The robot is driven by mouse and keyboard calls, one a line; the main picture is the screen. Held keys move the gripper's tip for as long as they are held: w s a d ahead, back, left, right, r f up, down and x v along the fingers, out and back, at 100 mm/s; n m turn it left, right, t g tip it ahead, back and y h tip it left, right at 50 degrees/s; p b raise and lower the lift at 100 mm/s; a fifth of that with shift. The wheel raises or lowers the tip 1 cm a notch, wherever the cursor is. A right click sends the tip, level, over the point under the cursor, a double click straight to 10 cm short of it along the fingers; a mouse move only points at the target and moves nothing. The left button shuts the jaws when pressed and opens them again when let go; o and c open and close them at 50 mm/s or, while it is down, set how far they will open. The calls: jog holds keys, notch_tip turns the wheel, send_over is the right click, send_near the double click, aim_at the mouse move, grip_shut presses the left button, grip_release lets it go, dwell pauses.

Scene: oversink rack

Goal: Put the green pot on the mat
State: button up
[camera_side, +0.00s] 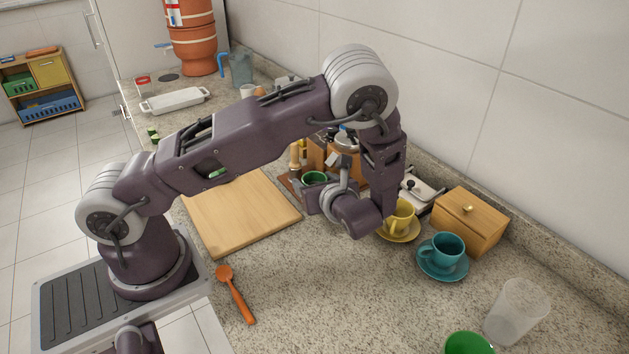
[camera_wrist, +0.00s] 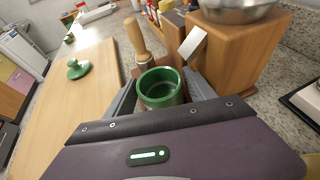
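The green pot (camera_wrist: 161,88) is a small round open vessel, seen from above in the wrist view. It also shows in the side view (camera_side: 314,178), partly hidden by my wrist. My gripper (camera_wrist: 162,92) has one grey finger on each side of the pot, and both appear close against its walls. Whether they press on it is unclear, and the pot's base is hidden. A flat reddish-brown patch (camera_wrist: 150,68) lies just behind the pot; I cannot tell whether it is the mat.
A wooden board (camera_side: 240,212) lies left of my gripper, with a green knobbed lid-like piece (camera_wrist: 78,69) on it. A wooden block (camera_wrist: 235,45) with a metal bowl stands close on the right. A yellow cup (camera_side: 399,217) and a teal cup (camera_side: 447,248) stand on saucers nearby.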

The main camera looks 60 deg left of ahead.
jog(key=shift+r, duration=0.1)
jog(key=v, duration=1.1)
jog(key=shift+d+r, duration=0.2)
jog(key=shift+d, duration=0.1)
jog(key=s+d+r+n+t+h, duration=0.2)
jog(key=s+d+r+n+h, duration=0.1)
jog(key=s+r+n+h, duration=1)
jog(key=s+r+n, duration=0.5)
jog(key=s+n, duration=0.1)
jog(key=n, duration=0.2)
jog(key=shift+s, duration=0.3)
jog(key=shift+a, duration=0.1)
jog(key=shift+c, duration=0.4)
